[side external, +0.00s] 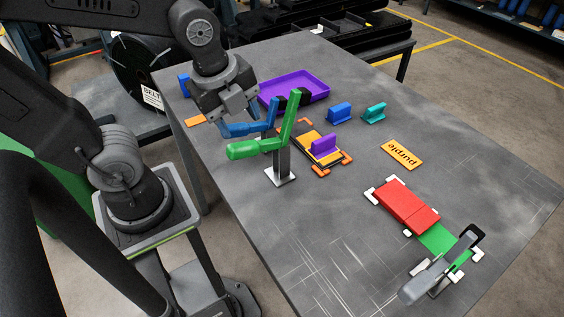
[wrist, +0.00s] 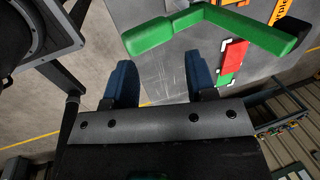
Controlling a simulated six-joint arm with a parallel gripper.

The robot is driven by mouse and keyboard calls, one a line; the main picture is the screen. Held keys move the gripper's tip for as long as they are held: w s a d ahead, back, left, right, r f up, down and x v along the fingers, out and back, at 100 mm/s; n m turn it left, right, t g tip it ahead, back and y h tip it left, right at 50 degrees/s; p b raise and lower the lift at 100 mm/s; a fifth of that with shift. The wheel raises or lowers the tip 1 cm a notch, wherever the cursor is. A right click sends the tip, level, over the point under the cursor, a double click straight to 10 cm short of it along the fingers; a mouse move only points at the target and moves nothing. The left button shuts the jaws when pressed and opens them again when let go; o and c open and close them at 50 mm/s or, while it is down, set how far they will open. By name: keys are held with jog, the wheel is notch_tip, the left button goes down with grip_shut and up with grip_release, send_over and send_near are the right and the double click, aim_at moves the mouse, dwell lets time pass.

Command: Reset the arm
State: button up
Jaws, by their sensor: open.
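My gripper (side external: 251,123) hangs over the back left part of the table, beside the green lever (side external: 256,147) on its grey post. Its blue fingers are apart with nothing held between them. In the wrist view my gripper (wrist: 162,78) shows both fingers spread, with the green lever (wrist: 150,37) just beyond them. I cannot tell whether a finger touches the lever.
A purple block (side external: 324,148) sits between orange corner markers near the post. Behind are a purple tray (side external: 318,86), a blue block (side external: 340,111) and a teal block (side external: 374,112). A yellow "purple" card (side external: 401,154), red slab (side external: 403,203) and grey-handled device (side external: 427,283) lie right.

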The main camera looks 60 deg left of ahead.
jog(key=shift+v, duration=0.8)
jog(key=n, duration=0.4)
jog(key=r+n+t, duration=0.1)
jog(key=n, duration=0.2)
jog(key=shift+a, duration=0.25)
jog(key=n, duration=0.3)
jog(key=n+t, duration=0.1)
jog(key=n, duration=0.1)
jog(key=shift+s+a+r, duration=0.1)
jog(key=shift+a+r, duration=0.05)
jog(key=shift+r, duration=0.1)
jog(key=n, duration=0.6)
jog(key=shift+a+r+t, duration=0.15)
jog(key=shift+r+t, duration=0.15)
jog(key=shift+t, duration=0.1)
